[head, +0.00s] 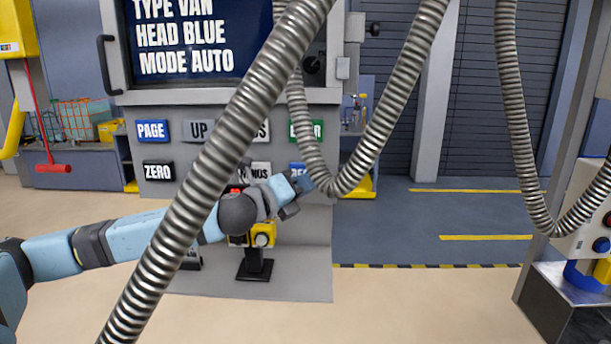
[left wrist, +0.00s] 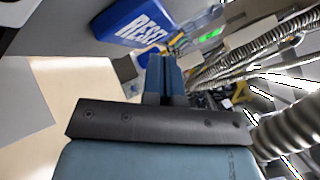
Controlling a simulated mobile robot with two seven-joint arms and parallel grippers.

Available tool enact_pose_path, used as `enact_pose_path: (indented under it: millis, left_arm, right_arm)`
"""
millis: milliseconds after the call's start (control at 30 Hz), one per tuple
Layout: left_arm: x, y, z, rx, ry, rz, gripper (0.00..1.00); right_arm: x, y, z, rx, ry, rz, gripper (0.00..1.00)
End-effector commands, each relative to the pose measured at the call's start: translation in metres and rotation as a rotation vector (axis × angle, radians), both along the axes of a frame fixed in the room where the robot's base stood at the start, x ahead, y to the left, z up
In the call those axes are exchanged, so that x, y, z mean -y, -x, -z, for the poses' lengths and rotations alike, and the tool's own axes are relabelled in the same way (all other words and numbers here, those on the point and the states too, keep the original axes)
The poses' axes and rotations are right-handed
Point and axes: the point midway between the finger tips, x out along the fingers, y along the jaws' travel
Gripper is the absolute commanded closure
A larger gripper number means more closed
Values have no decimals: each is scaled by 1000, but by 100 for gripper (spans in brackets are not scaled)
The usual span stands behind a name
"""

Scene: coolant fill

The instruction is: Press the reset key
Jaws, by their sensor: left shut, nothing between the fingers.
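The reset key is a blue block with white "RESET" lettering, large at the top of the left wrist view (left wrist: 128,20). In the head view only a blue piece of it (head: 296,167) shows at the panel's lower right, mostly hidden by my gripper and a hose. My left gripper (head: 302,184) is in front of the panel at the key. Its fingers (left wrist: 165,68) are shut and empty, close to the key's lettered end; I cannot tell whether they touch it. My right gripper is not in view.
The grey panel has other keys, including PAGE (head: 152,130), UP (head: 199,130) and ZERO (head: 158,171), below a screen (head: 190,40). Ribbed metal hoses (head: 215,165) hang across the view. A yellow device (head: 262,234) on a black stand is below my wrist.

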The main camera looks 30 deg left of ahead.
Motion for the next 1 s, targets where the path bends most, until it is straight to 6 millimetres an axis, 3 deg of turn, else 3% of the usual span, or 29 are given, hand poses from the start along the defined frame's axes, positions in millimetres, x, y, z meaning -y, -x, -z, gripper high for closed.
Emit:
enact_pose_path:
  millis: [1000]
  left_arm:
    - [-5,-9,0,0,0,0,100]
  right_arm:
    - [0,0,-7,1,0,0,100]
